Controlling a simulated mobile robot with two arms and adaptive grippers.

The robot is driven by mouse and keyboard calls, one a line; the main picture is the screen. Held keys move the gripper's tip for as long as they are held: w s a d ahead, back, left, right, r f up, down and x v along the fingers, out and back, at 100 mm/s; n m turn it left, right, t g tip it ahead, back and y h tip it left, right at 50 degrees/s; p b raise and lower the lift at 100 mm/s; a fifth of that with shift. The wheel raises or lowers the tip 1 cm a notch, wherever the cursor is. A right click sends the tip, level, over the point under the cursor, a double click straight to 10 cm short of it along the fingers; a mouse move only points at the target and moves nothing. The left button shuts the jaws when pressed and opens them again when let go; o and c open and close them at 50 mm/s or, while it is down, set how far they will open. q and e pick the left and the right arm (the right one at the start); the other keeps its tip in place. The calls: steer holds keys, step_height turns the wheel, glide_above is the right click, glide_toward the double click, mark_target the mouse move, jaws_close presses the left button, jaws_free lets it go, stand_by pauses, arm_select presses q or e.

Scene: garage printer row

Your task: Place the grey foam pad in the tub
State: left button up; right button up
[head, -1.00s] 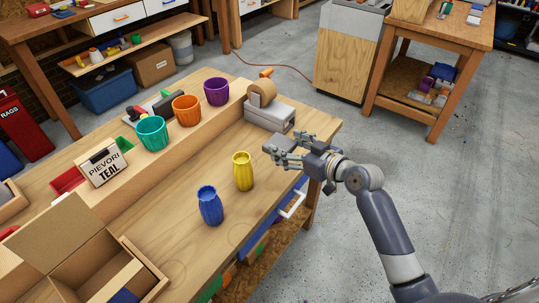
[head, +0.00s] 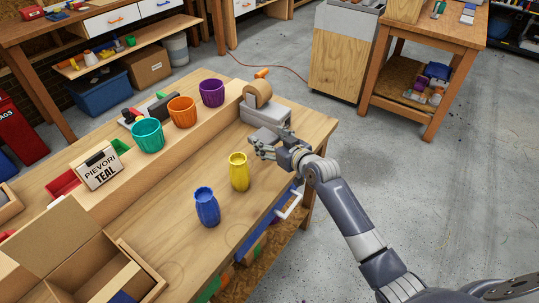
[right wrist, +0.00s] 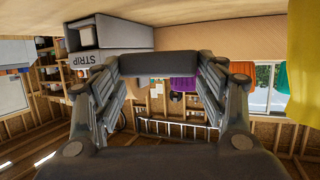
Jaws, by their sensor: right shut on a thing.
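My right gripper (head: 259,147) is over the right end of the workbench, close beside the yellow cup and in front of the tape dispenser. In the right wrist view its fingers (right wrist: 158,66) are closed on a dark grey block, the grey foam pad (right wrist: 158,62), which spans between the fingertips. No vessel is clearly marked as the tub; a teal cup (head: 147,136), an orange cup (head: 182,112) and a purple cup (head: 212,93) stand on the raised ledge. My left gripper is out of view.
A yellow cup (head: 238,172) and a blue cup (head: 206,208) stand on the bench front. The tape dispenser (head: 266,116) stands at the far right end. An open cardboard box (head: 60,236) is at lower left, a TEAL sign (head: 97,167) behind. Bare wood lies between.

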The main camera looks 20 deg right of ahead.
steer(key=shift+f, duration=2.95)
steer(key=shift+f, duration=0.15)
steer(key=o, duration=0.8)
steer(key=shift+c, duration=0.2)
